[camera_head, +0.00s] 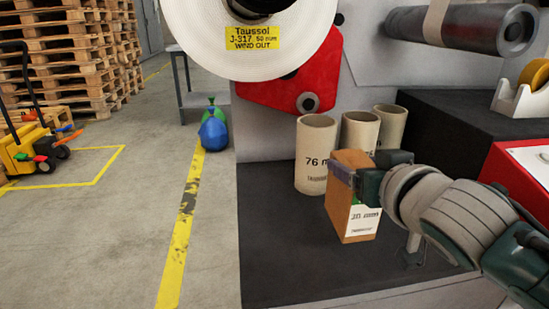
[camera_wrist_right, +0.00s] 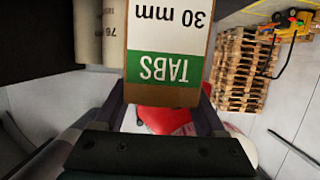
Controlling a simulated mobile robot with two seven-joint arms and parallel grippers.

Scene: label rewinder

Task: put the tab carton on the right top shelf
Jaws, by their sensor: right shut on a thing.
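The tab carton (camera_head: 347,200) is a brown box with a white label, upright over the dark mat in the head view. My right gripper (camera_head: 354,174) is shut on its upper part, with the arm coming in from the right. I cannot tell whether the carton's base touches the mat. In the right wrist view the carton (camera_wrist_right: 168,45) sits between the fingers, showing "30 mm" and a green "TABS" band upside down. A raised black shelf (camera_head: 450,125) stands at the right; I cannot tell whether it is the right top shelf. My left gripper is not in view.
Several cardboard cores (camera_head: 316,145) stand close behind the carton. A white tape dispenser (camera_head: 522,97) and a red-and-white box (camera_head: 515,165) are at the right. A large label roll (camera_head: 250,45) hangs above. The dark mat (camera_head: 285,255) is clear at front left.

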